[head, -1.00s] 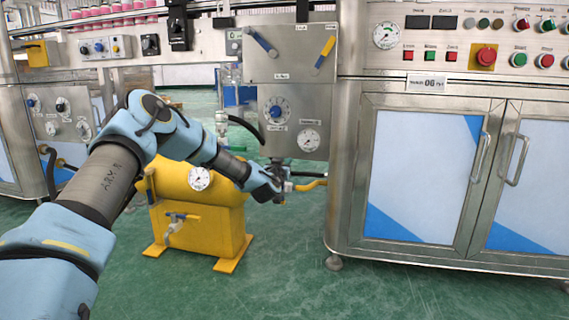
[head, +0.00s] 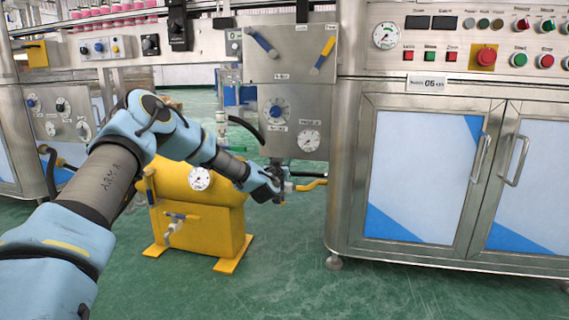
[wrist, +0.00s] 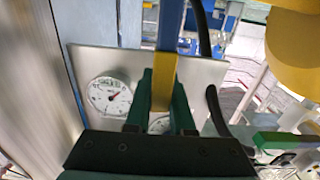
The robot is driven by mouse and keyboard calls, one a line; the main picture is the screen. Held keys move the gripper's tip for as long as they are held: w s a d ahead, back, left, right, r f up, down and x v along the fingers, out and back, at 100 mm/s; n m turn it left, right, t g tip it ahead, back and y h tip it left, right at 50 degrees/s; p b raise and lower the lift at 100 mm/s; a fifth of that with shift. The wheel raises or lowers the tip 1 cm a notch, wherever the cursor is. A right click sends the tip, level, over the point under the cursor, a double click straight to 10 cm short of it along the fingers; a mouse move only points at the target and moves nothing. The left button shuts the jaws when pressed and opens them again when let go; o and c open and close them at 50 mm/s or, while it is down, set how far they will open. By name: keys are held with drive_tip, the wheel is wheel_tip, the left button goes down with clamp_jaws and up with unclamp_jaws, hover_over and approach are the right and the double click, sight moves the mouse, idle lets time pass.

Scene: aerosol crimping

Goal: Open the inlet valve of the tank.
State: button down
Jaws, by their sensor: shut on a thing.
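The yellow tank (head: 218,225) stands on the floor left of centre in the head view, with a round gauge (head: 200,178) on it. A small valve (head: 174,222) with a blue handle sits low on its front. My gripper (head: 280,188) is at the tank's right end, below the metal panel. In the wrist view my gripper (wrist: 163,92) has its dark green fingers shut on the yellow part of a blue-and-yellow lever (wrist: 168,40). The valve body behind the lever is hidden, so its opening cannot be told.
A metal panel (head: 300,100) with a dial, a gauge and levers is just above my gripper. A black hose (head: 245,125) hangs behind. The green floor (head: 290,265) in front is clear.

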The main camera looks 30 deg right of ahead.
drive_tip(key=shift+w+a+n, duration=0.5)
drive_tip(key=shift+a+n, duration=0.05)
drive_tip(key=shift+n, duration=0.25)
drive_tip(key=w+a+f+n, duration=0.5)
drive_tip(key=f+n, duration=0.1)
drive_tip(key=n, duration=0.5)
drive_tip(key=shift+w+a+f+n, duration=0.15)
drive_tip(key=shift+a+f+n, duration=0.15)
drive_tip(key=shift+a, duration=0.05)
drive_tip(key=c, duration=0.8)
unclamp_jaws()
